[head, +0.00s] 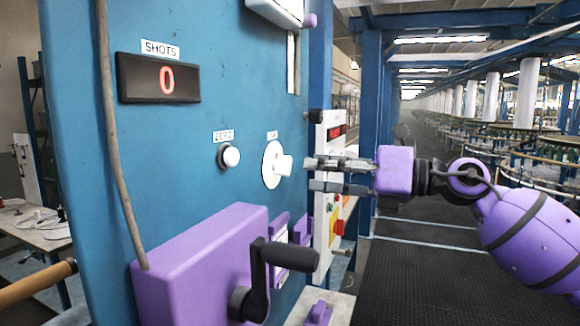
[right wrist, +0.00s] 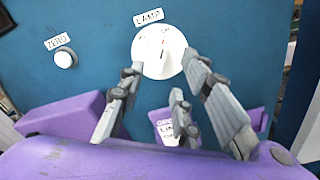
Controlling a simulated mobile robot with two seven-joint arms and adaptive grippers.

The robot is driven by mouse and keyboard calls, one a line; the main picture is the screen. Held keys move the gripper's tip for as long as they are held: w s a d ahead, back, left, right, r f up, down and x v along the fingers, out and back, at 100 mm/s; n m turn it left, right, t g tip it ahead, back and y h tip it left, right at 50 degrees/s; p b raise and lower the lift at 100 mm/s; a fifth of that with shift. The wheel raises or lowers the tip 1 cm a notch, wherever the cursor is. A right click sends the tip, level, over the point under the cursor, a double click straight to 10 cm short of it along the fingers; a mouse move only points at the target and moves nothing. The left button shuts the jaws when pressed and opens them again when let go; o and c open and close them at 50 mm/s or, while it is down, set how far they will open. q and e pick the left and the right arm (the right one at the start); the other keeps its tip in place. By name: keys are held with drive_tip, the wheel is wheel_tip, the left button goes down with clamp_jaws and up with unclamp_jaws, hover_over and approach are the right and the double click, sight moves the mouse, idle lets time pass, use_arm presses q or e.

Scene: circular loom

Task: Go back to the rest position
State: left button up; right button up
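My right gripper (head: 314,174) is in front of the blue panel, just right of the white lamp dial (head: 270,165) with its protruding knob (head: 284,166). Its fingers are spread apart with a gap between them, and nothing shows held. In the right wrist view the fingers of the gripper (right wrist: 165,85) reach toward the lower part of the round dial (right wrist: 152,54), labelled LAMP, which has a red mark. I cannot tell whether a fingertip touches it. My left gripper is not in view.
The blue panel (head: 220,60) carries a shots counter (head: 160,78) reading 0 and a zero button (head: 229,156). A purple box (head: 195,260) with a black crank handle (head: 285,258) juts out below. A control box (head: 333,190) stands behind my gripper. The dark aisle floor (head: 440,285) is open at right.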

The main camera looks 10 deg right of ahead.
drive_tip(key=shift+s+d, duration=0.15)
drive_tip(key=shift+d, duration=0.05)
idle(0.3)
